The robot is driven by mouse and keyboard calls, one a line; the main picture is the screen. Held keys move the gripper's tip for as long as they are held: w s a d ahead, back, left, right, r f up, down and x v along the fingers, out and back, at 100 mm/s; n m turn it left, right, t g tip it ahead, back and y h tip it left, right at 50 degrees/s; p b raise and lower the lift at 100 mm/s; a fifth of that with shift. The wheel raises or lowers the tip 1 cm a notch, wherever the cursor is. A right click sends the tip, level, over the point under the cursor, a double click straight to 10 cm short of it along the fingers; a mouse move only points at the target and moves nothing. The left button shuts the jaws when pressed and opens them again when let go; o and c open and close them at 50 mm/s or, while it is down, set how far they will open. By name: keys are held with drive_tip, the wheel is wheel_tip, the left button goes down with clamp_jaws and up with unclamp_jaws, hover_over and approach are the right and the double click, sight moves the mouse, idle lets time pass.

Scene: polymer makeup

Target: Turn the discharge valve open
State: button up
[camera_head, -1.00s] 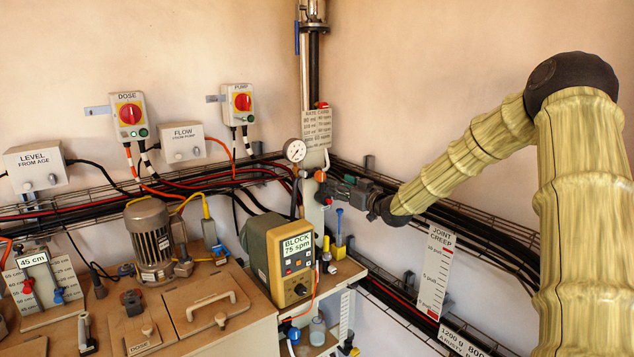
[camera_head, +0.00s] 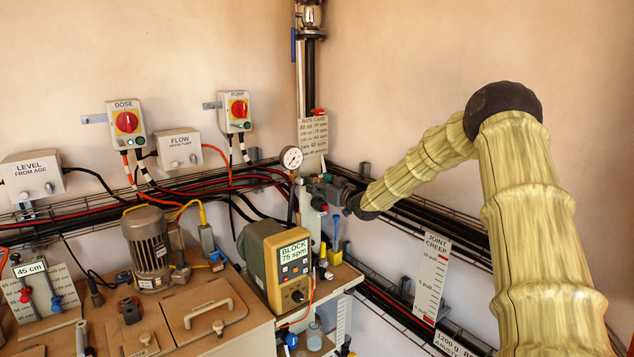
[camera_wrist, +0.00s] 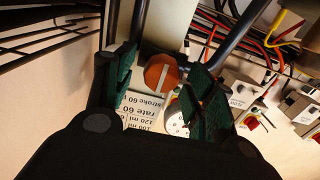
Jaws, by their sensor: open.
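In the wrist view, a round orange knob with a pale bar across it (camera_wrist: 162,72) shows between the two green-padded fingers of my gripper (camera_wrist: 163,85). I take this knob for the discharge valve's handle. The fingers stand apart on either side of it, with visible gaps. I cannot tell how deep the knob sits between them. In the head view, my gripper (camera_head: 322,186) is at the grey post, right of and below the pressure gauge (camera_head: 291,157), and mostly hides the knob there.
The rate card (camera_head: 313,137) is above my gripper, with a black pipe (camera_head: 309,65) rising behind. The gauge also shows close to the fingers in the wrist view (camera_wrist: 177,120). The dosing pump (camera_head: 277,263) stands below left. A wire cable tray (camera_head: 410,232) runs along the right wall.

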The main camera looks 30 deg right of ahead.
drive_tip(key=shift+w+a, duration=0.1)
drive_tip(key=shift+w, duration=0.7)
drive_tip(key=c, duration=1)
drive_tip(key=shift+c, duration=0.2)
